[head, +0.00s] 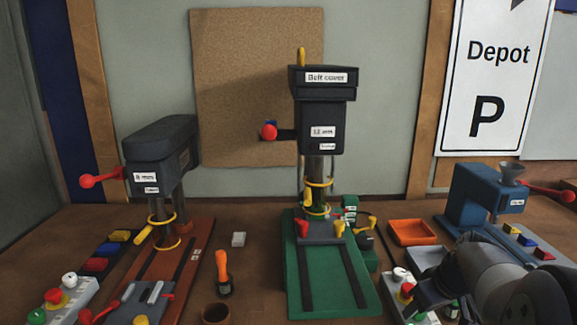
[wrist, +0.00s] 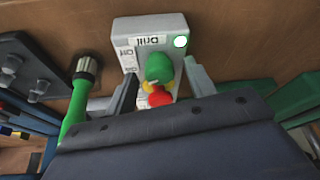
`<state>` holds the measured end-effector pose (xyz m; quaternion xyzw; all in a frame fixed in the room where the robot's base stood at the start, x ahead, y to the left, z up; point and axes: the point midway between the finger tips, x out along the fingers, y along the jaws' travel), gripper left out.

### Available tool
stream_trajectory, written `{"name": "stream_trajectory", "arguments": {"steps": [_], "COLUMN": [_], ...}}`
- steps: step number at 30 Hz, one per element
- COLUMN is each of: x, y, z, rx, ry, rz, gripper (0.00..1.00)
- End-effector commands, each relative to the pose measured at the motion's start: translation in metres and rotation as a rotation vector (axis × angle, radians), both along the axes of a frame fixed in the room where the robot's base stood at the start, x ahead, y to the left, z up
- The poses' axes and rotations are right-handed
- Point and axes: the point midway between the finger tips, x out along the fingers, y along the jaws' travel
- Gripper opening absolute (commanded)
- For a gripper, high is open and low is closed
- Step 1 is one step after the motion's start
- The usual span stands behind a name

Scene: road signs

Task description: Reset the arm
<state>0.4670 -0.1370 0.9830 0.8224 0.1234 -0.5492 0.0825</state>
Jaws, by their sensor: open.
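My arm (head: 490,283) reaches in from the lower right of the head view, low over the bench. My gripper (wrist: 162,84) is open, with its two grey fingers apart and nothing held between them. In the wrist view, a grey control box (wrist: 139,25) labelled "Drill" lies just beyond the fingers. I cannot tell whether a finger touches the box. In the head view the arm partly hides this area.
A green-based drill press (head: 290,270) stands mid-bench, and a red-based one (head: 150,262) stands left. A blue machine (head: 470,200) and an orange tray (head: 412,232) are behind my arm. A green-handled tool (wrist: 76,108) lies left of the fingers.

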Motion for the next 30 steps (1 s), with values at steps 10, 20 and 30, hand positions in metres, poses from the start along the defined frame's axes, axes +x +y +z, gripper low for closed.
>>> {"name": "stream_trajectory", "arguments": {"steps": [10,20,30], "x": [-0.002,-0.023,-0.031], "y": [-0.001,-0.009,-0.009], "z": [0.007,0.062,0.076], "rx": [-0.002,-0.003,0.003], "ry": [-0.003,-0.005,0.006], "rz": [0.011,0.011,0.016], "gripper": [0.52,0.52,0.52]}}
